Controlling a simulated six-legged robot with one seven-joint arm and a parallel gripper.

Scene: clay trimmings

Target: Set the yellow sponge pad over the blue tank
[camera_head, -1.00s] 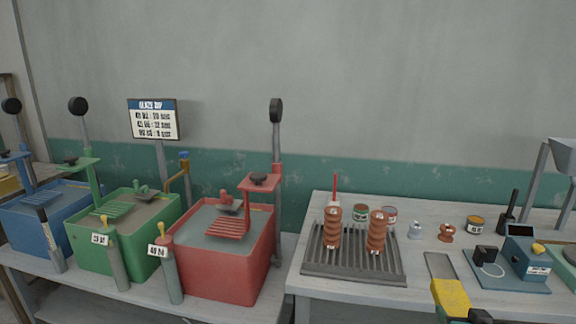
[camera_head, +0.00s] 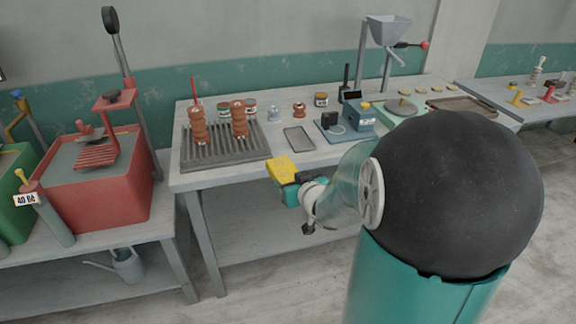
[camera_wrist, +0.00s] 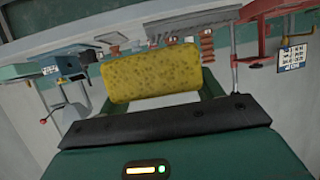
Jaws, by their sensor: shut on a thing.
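The yellow sponge pad (camera_head: 281,169) is held in my gripper (camera_head: 291,180), in front of the middle table's front edge in the head view. In the wrist view the sponge (camera_wrist: 151,75) spans the space between the green fingers of my gripper (camera_wrist: 160,88), which is shut on it. The blue tank is not visible in the head view now. The red tank (camera_head: 100,190) stands at the left, and part of the green tank (camera_head: 12,205) shows at the left edge.
A grey rack (camera_head: 222,150) with two ribbed orange-brown pieces stands on the table. A flat grey tray (camera_head: 298,138) and a blue device (camera_head: 360,116) are to its right. A watering can (camera_head: 126,264) sits on the low shelf. Open floor lies in front.

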